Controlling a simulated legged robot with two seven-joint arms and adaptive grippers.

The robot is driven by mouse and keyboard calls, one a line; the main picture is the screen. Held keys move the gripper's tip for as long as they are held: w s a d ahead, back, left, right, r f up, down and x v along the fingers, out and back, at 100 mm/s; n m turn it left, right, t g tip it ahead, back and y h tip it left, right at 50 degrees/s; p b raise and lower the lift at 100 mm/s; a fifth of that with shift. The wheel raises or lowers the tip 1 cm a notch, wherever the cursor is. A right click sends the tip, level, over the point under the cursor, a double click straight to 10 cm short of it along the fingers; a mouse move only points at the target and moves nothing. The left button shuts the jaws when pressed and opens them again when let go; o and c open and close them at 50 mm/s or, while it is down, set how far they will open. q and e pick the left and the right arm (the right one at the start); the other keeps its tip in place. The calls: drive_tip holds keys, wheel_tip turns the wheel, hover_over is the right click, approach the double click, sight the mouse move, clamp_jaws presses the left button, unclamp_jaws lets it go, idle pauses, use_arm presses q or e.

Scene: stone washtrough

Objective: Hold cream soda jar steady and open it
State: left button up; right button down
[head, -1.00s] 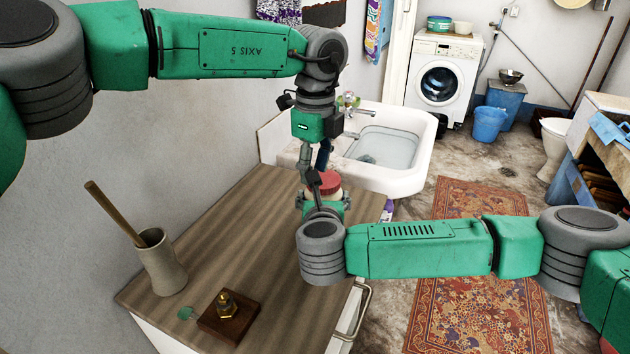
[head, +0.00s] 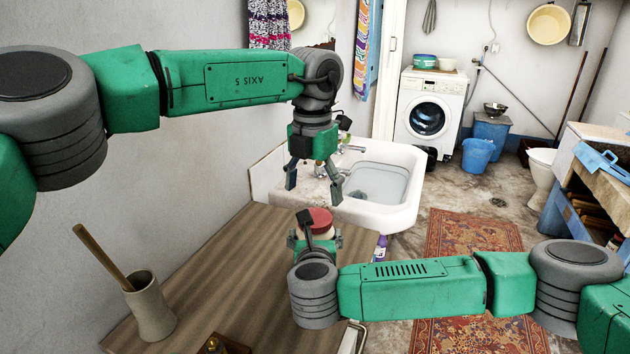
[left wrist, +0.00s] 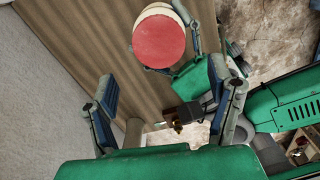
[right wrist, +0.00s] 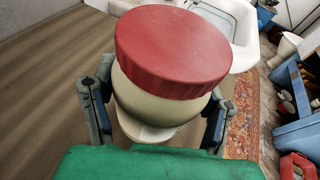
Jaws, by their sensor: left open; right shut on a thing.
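The cream soda jar is a pale, round-bodied jar (right wrist: 155,102) with a red lid (right wrist: 172,50), upright at the far end of the wooden counter. In the head view its red lid (head: 318,222) shows behind my right wrist. My right gripper (head: 315,240) is shut on the jar's body from the near side; its fingers flank the jar in the right wrist view. The lid is on the jar. My left gripper (head: 314,190) is open and empty, above the jar and pointing down. In the left wrist view the lid (left wrist: 159,41) lies beyond the open fingers, apart from them.
A stone-coloured holder (head: 150,308) with a wooden handle stands at the counter's left. A dark wooden block (head: 220,345) with a brass piece sits at the near edge. A white sink (head: 400,210) lies beyond the counter. The counter's middle (head: 225,270) is clear.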

sight(316, 218)
use_arm(q)
drive_tip(key=m, duration=0.6)
drive_tip(key=shift+w+d+r, duration=0.15)
drive_tip(key=shift+w+r, duration=0.1)
drive_tip(key=shift+r, duration=0.15)
drive_tip(key=m, duration=0.5)
drive_tip(key=shift+w+d+r, duration=0.1)
drive_tip(key=shift+w, duration=0.05)
drive_tip(key=shift+m, duration=0.3)
drive_tip(key=shift+f, duration=3.9)
drive_tip(key=c, duration=1.2)
use_arm(e)
drive_tip(key=shift+s, duration=0.1)
use_arm(q)
drive_tip(key=n, duration=0.6)
drive_tip(key=shift+w+n, duration=0.15)
drive_tip(key=shift+n, duration=0.25)
use_arm(e)
drive_tip(key=shift+a, duration=0.1)
use_arm(q)
drive_tip(key=shift+s+r, duration=0.2)
drive_tip(key=shift+s, duration=0.05)
drive_tip(key=shift+r, duration=0.2)
